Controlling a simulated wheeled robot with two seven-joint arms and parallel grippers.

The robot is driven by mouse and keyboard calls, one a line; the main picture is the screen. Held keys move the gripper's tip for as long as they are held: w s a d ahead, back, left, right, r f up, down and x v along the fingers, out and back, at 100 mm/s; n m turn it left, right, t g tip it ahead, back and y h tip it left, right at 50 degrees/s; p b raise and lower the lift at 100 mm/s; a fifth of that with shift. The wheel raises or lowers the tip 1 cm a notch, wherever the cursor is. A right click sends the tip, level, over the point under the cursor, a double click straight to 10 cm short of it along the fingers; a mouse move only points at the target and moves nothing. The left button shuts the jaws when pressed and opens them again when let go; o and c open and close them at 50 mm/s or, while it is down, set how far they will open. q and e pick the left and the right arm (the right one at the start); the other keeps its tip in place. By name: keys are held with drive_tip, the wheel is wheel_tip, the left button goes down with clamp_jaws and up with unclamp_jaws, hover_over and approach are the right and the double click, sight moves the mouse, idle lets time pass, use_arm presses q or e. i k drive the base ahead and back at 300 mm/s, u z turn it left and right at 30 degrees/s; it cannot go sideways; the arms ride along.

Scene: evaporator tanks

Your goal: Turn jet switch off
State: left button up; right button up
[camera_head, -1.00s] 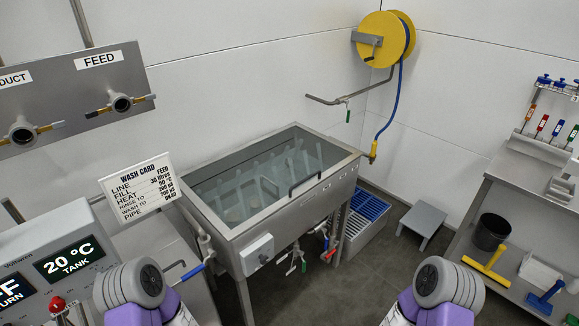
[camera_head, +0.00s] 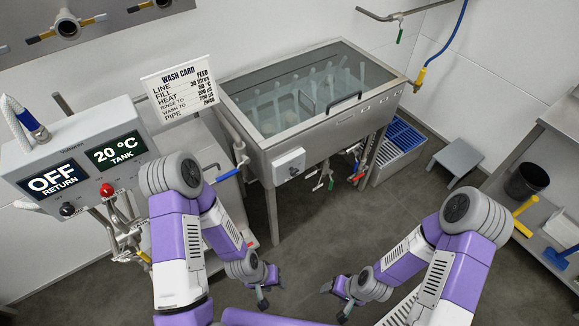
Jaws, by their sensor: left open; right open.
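A white switch box (camera_head: 289,165) with a small dark knob is on the front of the steel wash tank (camera_head: 330,128); its label and setting are too small to read. A grey control panel (camera_head: 78,150) at the left shows "OFF RETURN" and "20 °C TANK". Below its displays are a black knob (camera_head: 68,209) and a red knob (camera_head: 107,190). I cannot tell which of these is the jet switch. My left gripper (camera_head: 262,298) and my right gripper (camera_head: 338,304) are open and empty, low in front of the tank and well apart from these controls.
A wash card (camera_head: 179,84) stands between panel and tank. A blue-handled pipe (camera_head: 229,174) is at the tank's left, and valves (camera_head: 326,178) hang beneath it. A blue grate (camera_head: 399,140), a grey stool (camera_head: 457,160) and a shelf with a black bucket (camera_head: 527,181) are right. Floor between is clear.

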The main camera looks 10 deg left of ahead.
sight(294, 172)
drive_tip(key=u, duration=0.5)
drive_tip(key=k, duration=0.6)
drive_tip(key=u, duration=0.85)
drive_tip(key=i, duration=1.2)
drive_tip(key=z, duration=0.65)
